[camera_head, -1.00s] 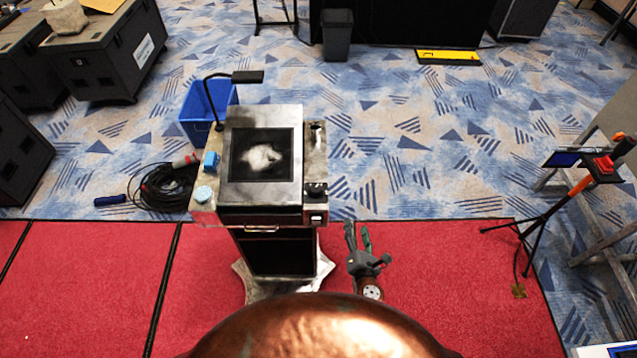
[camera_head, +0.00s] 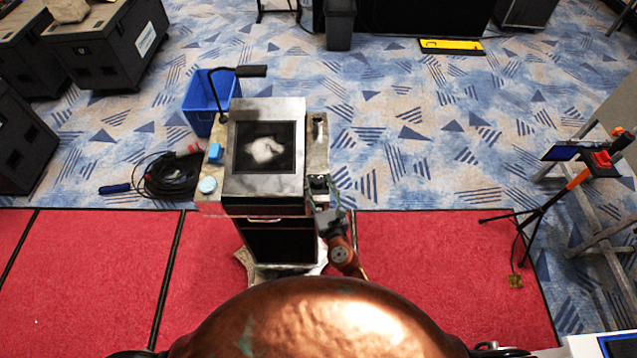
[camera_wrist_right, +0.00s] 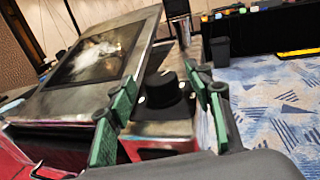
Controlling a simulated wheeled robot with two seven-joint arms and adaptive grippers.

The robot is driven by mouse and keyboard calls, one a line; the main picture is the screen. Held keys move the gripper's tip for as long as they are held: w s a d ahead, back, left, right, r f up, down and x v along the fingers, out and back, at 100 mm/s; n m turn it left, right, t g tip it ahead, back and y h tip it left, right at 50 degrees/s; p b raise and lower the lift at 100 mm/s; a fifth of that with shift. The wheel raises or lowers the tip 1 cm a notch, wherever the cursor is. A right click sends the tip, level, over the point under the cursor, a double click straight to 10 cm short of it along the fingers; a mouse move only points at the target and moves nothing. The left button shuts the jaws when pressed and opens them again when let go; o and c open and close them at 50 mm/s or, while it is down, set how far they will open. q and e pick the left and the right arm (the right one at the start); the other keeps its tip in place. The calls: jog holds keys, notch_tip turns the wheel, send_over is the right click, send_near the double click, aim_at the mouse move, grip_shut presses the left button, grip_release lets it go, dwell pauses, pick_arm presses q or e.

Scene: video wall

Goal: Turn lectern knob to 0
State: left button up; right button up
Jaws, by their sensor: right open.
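The lectern (camera_head: 212,187) stands in front of me with a dark screen (camera_head: 264,148) set in its top. Its black knob (camera_head: 319,182) sits at the near right corner of the top. In the right wrist view the knob (camera_wrist_right: 162,88) is a round black dial between my green-padded fingers. My right gripper (camera_head: 325,203) is open at the knob's near side. In the right wrist view its fingers (camera_wrist_right: 163,100) straddle the knob with gaps on both sides. I cannot read the knob's setting. My left gripper is not in view.
A blue cap (camera_head: 215,153) and a pale round button (camera_head: 207,185) sit on the lectern's left side. A thin lamp (camera_head: 240,72) rises at its back left. A blue bin (camera_head: 203,101) and coiled cable (camera_head: 168,176) lie left. A tripod (camera_head: 548,218) stands right.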

jog(key=shift+w, duration=0.2)
jog(key=shift+c, duration=0.4)
jog(key=c, duration=1.1)
